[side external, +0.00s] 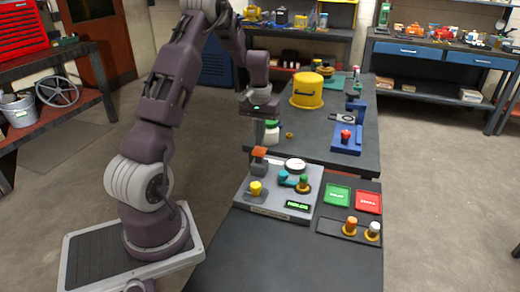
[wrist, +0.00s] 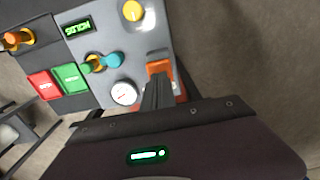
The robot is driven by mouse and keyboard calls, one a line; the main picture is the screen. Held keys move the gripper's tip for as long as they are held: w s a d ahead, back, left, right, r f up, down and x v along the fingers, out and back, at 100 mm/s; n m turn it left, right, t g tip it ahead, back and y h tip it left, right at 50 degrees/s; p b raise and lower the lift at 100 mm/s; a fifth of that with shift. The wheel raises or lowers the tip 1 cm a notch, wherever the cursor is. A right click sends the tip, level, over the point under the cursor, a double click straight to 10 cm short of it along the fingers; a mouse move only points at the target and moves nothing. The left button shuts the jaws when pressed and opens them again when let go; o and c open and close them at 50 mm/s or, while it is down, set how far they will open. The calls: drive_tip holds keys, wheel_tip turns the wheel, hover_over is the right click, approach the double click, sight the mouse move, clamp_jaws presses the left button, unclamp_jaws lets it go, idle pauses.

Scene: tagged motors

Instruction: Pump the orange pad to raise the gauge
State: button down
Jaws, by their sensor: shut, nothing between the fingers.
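The orange pad (side external: 259,152) tops a dark post at the back left of the grey panel (side external: 240,197). In the wrist view the orange pad (wrist: 160,67) shows just beyond my fingertips. My gripper (side external: 259,141) is shut and empty, pointing down right over the pad; in the wrist view the fingers (wrist: 158,82) partly cover it. I cannot tell whether they touch it. The round white gauge (side external: 295,165) sits right of the pad on the panel. The gauge's face (wrist: 124,93) shows in the wrist view, with its reading too small to make out.
The panel also holds a yellow knob (side external: 255,188), teal and green knobs (side external: 303,181) and a green-lit display (side external: 298,206). Green (side external: 337,195) and red (side external: 368,201) plates lie to its right. The bench front is clear.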

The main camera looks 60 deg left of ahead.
idle(0.4)
wheel_tip(320, 180, up, 6)
idle(0.5)
drive_tip(key=s+d+r+m+t, duration=0.35)
drive_tip(key=d+r, duration=0.85)
drive_tip(key=d, duration=0.5)
drive_tip(key=s+d+m+t, duration=0.2)
drive_tip(key=s+d+m, duration=0.3)
drive_tip(key=s+d, duration=0.8)
drive_tip(key=s, duration=0.3)
drive_tip(key=shift+r, duration=0.35)
